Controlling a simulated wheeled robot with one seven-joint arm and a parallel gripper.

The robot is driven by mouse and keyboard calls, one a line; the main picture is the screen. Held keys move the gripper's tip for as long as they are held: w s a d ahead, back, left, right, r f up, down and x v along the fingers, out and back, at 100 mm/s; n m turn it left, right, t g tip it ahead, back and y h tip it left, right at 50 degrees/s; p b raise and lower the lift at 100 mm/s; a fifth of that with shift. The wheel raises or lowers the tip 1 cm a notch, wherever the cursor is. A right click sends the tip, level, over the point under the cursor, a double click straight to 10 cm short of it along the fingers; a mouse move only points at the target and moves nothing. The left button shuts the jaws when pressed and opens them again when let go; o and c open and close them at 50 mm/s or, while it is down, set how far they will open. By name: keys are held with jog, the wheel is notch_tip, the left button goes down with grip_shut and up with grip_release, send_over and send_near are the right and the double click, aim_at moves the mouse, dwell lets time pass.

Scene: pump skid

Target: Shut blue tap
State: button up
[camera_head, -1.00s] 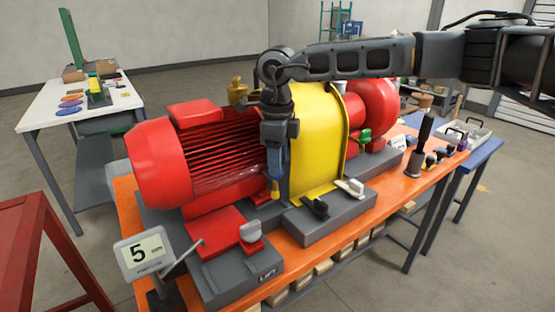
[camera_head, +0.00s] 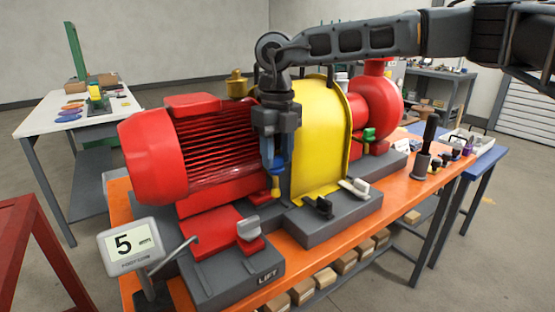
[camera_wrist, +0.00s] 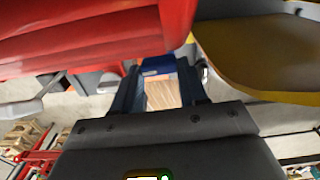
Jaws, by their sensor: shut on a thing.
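The blue tap (camera_wrist: 157,66) shows as a blue piece between the far ends of my gripper's fingers in the wrist view. My gripper (camera_head: 273,166) points down in the gap between the red motor (camera_head: 190,150) and the yellow guard (camera_head: 320,140), and is shut on the blue tap. Below the fingers a small yellow tap part (camera_head: 275,187) shows. In the wrist view my gripper (camera_wrist: 160,92) has one finger on each side of the blue piece. The fingers hide much of the tap, so I cannot tell its handle angle.
The motor and the guard stand close on either side of my gripper. A green tap (camera_head: 369,134) sits by the red pump (camera_head: 375,95) on the right. Black and white levers (camera_head: 355,187) are on the grey base in front. A display (camera_head: 130,246) reads 5.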

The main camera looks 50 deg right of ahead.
aim_at(277, 158)
jog(key=shift+r+m, duration=0.1)
jog(key=shift+m, duration=0.2)
jog(key=o, duration=0.8)
notch_tip(277, 158, up, 8)
jog(key=shift+f+b, duration=0.1)
jog(key=shift+b, duration=0.35)
dwell(0.3)
